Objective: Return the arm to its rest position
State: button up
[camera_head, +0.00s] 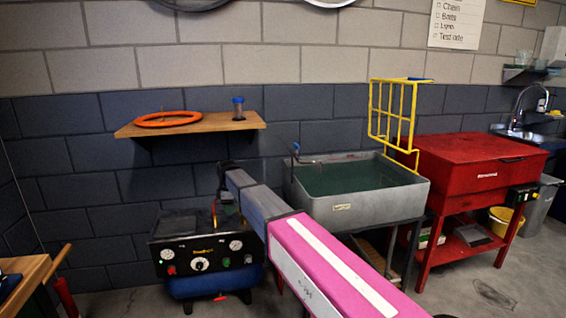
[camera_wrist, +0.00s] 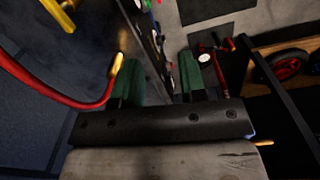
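My arm reaches out over the floor towards the back wall. Its pink and grey links hide part of what lies behind. My gripper (camera_head: 222,178) is at the arm's far end, above the air compressor (camera_head: 205,250) and below the wooden shelf. In the wrist view, the two green fingers of my gripper (camera_wrist: 158,76) stand apart with nothing visible held between them. A red hose with a brass fitting (camera_wrist: 118,66) is close to the left finger; I cannot tell whether they touch.
The wooden shelf (camera_head: 190,125) holds an orange ring (camera_head: 167,119) and a small blue-capped jar (camera_head: 238,108). A grey wash basin (camera_head: 350,205) with a yellow rack (camera_head: 392,115) stands right of my gripper. A red cabinet (camera_head: 470,170) is farther right. A wooden bench (camera_head: 22,275) is at left.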

jog(key=s+d+f+m, duration=0.5)
jog(key=s+d, duration=0.3)
jog(key=d, duration=0.6)
jog(key=s+d+f+m, duration=0.5)
jog(key=s+d+m, duration=0.2)
jog(key=d, duration=0.7)
jog(key=s+d+f+m, duration=0.5)
jog(key=s+d, duration=0.5)
jog(key=d, duration=0.4)
jog(key=shift+s+m, duration=0.25)
jog(key=shift+m, duration=0.75)
jog(key=shift+d+f, duration=0.1)
